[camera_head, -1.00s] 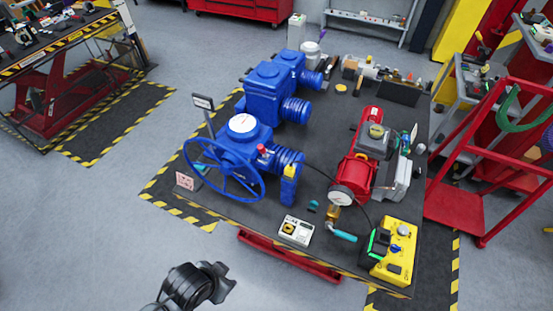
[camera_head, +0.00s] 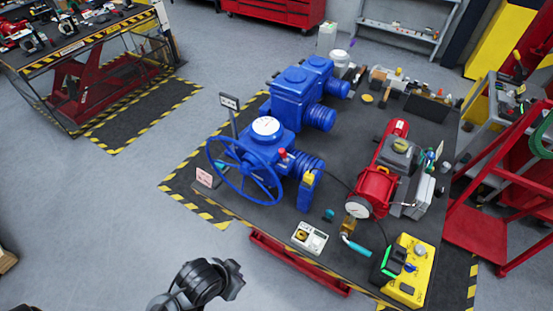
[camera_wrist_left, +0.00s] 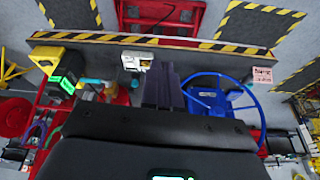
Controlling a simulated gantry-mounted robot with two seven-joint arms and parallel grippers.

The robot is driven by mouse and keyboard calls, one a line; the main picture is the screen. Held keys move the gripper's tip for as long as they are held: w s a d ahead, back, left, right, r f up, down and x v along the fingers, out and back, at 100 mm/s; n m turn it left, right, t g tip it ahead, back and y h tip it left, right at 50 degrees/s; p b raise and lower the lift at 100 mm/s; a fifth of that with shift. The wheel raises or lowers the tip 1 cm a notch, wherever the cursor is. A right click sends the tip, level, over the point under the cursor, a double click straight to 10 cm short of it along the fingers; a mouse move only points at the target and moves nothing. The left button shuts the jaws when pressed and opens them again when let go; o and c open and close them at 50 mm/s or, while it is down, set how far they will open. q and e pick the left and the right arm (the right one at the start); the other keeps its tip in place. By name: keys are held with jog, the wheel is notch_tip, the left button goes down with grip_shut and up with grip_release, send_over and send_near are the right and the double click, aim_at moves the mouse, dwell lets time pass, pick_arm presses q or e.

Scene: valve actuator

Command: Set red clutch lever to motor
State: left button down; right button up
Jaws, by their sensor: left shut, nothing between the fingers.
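The blue valve actuator (camera_head: 258,150) stands on the dark bench with its spoked handwheel (camera_head: 243,172) facing the front left. A small red lever (camera_head: 283,154) sticks up at its right side, beside the ribbed blue housing; which way it is set is too small to tell. My left gripper (camera_head: 236,284) is in front of the bench, low in the picture, apart from the actuator. In the left wrist view its dark fingers (camera_wrist_left: 163,88) are together and empty. The handwheel (camera_wrist_left: 222,98) shows to their right there; I cannot make out the lever. My right gripper is not in view.
A blue post with a yellow top (camera_head: 307,188) stands right of the lever. A white meter (camera_head: 310,238), a red motor unit (camera_head: 377,185) and a yellow control box (camera_head: 410,270) are further right. A small sign (camera_head: 204,177) stands by the handwheel.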

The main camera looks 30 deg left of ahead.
pick_arm(q)
jog(key=w+f+n+t+h+b, duration=0.45)
jog(key=w+n+t, duration=0.6)
jog(key=w, duration=0.45)
jog(key=w+a+f+t+h+b, duration=0.2)
jog(key=w+a+b, duration=0.5)
jog(key=a+b, duration=0.3)
jog(key=w+a+f+n+t+h+b, duration=0.1)
jog(key=w+a+f+t+h+b, duration=0.1)
jog(key=w+a+b, duration=0.5)
jog(key=a+t+h+b, duration=0.1)
jog(key=a+b, duration=0.3)
jog(key=shift+w+a+f, duration=0.15)
jog(key=shift+a+f, duration=0.05)
jog(key=shift+t, duration=0.25)
